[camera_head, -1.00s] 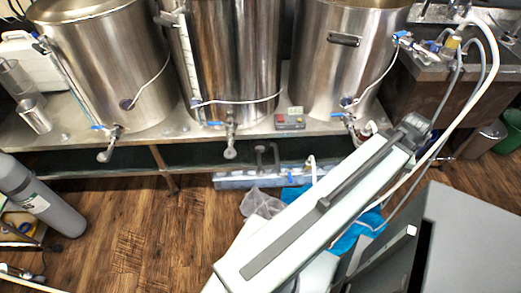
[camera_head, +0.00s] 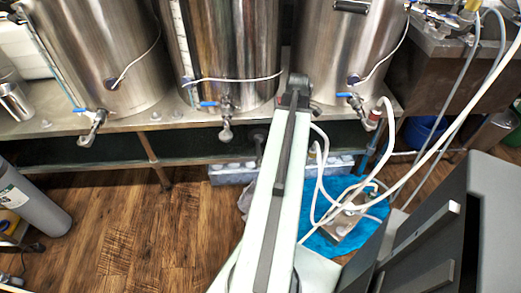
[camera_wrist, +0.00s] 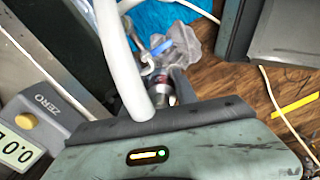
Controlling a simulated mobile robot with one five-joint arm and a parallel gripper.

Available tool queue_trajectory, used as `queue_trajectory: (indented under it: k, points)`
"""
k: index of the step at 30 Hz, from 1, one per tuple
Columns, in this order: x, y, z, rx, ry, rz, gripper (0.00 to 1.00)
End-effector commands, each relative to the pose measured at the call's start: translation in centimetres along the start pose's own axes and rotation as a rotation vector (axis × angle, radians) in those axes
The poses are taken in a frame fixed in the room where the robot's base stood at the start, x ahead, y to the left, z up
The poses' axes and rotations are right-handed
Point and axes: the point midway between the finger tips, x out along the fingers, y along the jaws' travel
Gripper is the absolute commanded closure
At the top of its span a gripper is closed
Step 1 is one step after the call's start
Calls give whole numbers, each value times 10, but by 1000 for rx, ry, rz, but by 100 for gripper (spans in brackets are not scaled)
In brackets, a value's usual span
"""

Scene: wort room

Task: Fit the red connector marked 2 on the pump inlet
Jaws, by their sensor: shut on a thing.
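In the head view the pump (camera_head: 346,226) looks like a small metal unit on a blue cloth, with white hoses looping over it. Its inlet cannot be made out. A small reddish fitting (camera_head: 374,116) sits by the right kettle's valve, at a white hose; no number is readable. My gripper's tip is hidden beyond my arm in the head view. In the wrist view my gripper (camera_wrist: 150,122) is shut on a white hose (camera_wrist: 118,60), whose lower end goes behind the dark jaw edge. A metal fitting (camera_wrist: 185,90) with a dark reddish band shows just beyond the jaws.
Three steel kettles with blue-handled valves stand on a metal bench (camera_head: 150,120). The blue cloth (camera_head: 330,246) lies on the wooden floor. A grey cylinder (camera_head: 30,205) stands left. A scale with a yellow ZERO button (camera_wrist: 25,120) is at the wrist view's left. Floor left of my arm is clear.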

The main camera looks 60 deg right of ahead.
Motion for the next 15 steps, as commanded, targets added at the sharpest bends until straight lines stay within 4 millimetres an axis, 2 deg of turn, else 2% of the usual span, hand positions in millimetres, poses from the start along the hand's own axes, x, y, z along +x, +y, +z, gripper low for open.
queue_trajectory:
  k: [1,3,6,10,15]
  points:
    - [22,2,-30,-113,-1,3,100]
    - [32,2,-64,-257,-2,6,100]
    - [41,0,-98,-406,-3,10,100]
    - [45,-3,-120,-504,-3,13,100]
    - [44,-4,-124,-523,-3,13,100]
